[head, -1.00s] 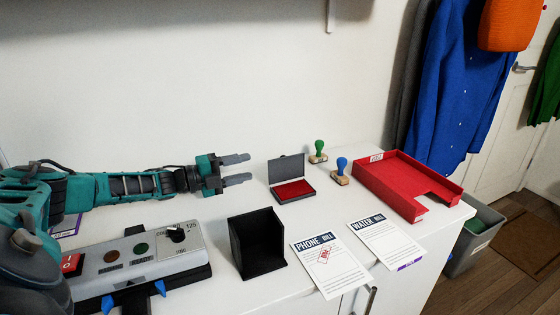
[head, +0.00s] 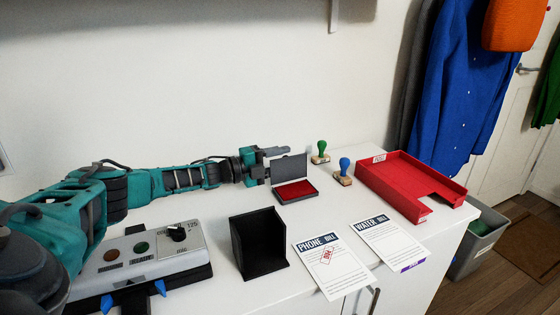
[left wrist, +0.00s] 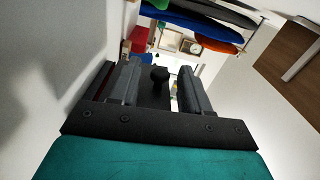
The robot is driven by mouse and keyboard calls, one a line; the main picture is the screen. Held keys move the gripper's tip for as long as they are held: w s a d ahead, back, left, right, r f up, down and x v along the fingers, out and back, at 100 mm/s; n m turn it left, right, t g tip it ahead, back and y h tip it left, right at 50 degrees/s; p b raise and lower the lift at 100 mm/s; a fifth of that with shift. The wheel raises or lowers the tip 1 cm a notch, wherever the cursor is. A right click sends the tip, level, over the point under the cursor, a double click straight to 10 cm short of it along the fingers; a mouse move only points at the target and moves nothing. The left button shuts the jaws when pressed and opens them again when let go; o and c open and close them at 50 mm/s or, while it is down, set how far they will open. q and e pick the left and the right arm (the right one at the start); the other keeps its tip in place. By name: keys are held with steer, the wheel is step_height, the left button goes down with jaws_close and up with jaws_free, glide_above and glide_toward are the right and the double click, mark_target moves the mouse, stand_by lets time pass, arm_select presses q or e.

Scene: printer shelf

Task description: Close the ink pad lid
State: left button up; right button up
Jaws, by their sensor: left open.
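The ink pad (head: 297,191) lies on the white shelf top, its red pad showing. Its grey lid (head: 289,168) stands up, open, along the back edge. My left gripper (head: 276,160) is open at the left end of the lid, its fingers pointing right; one finger appears to be behind the lid. I cannot tell whether it touches the lid. In the left wrist view the two fingers (left wrist: 155,88) are apart, with a dark grey surface, probably the lid, and a dark knob shape beyond. My right gripper is not in view.
A green-handled stamp (head: 321,150) and a blue-handled stamp (head: 343,171) stand right of the pad. A red tray (head: 412,184) is farther right. A black box (head: 258,243), phone bill (head: 326,266) and water bill (head: 388,243) lie in front. A grey laminator-like machine (head: 140,262) is at left.

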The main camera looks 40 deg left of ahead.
arm_select(q)
steer(key=shift+c, duration=0.4)
jaws_close()
steer(key=shift+s+d+m, duration=0.1)
steer(key=shift+m, duration=0.2)
steer(key=shift+s+d+r+m, duration=0.15)
steer(key=shift+d+m, duration=0.15)
steer(key=shift+m, duration=0.3)
steer(key=shift+s+d+r+m, duration=0.15)
steer(key=shift+d+m, duration=0.15)
steer(key=shift+m, duration=0.3)
steer(key=shift+s+d+f+m, duration=0.15)
steer(key=shift+d+m, duration=0.15)
steer(key=shift+m, duration=0.35)
steer(key=shift+s+d+r+m, duration=0.15)
steer(key=shift+d+m, duration=0.15)
steer(key=shift+m, duration=0.4)
steer(key=shift+s+d+f+m, duration=0.15)
steer(key=shift+d+m, duration=0.15)
steer(key=shift+m, duration=0.35)
steer(key=shift+d, duration=0.1)
steer(key=shift+o, duration=0.4)
jaws_free()
